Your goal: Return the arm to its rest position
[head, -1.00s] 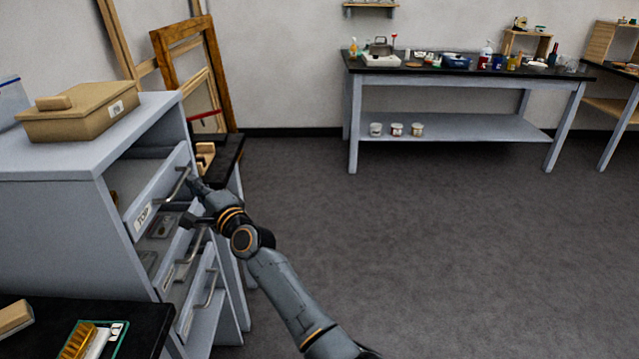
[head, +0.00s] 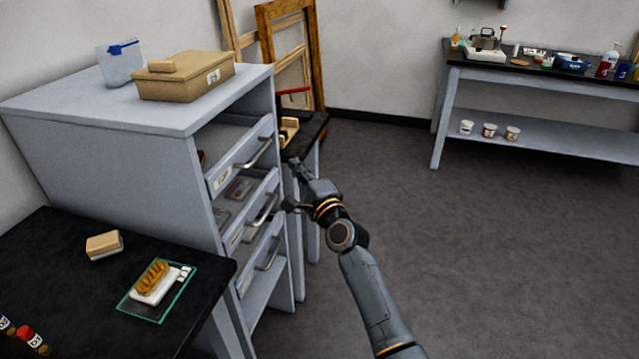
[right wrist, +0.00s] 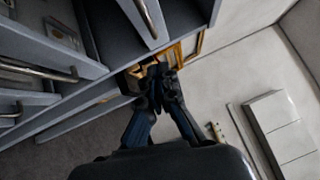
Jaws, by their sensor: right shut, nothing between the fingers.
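My right gripper (head: 297,168) is shut and empty. It hangs in the air just right of the grey drawer cabinet (head: 115,113), apart from the handles in the head view. In the right wrist view its dark fingers (right wrist: 160,75) meet at their tips. The cabinet's top drawer (head: 225,177) stands out a little, with its bar handle (head: 258,152). The middle drawer (head: 236,236) is also pulled out and holds small items. A lower drawer (head: 250,278) stands out too. My left gripper is not in view.
A tan box (head: 185,88) and a clear container (head: 118,66) stand on the cabinet. A black table (head: 60,250) at front left holds a brush on a green-edged tray (head: 130,307). Wooden frames (head: 285,60) lean behind. The grey floor (head: 440,230) to the right is clear.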

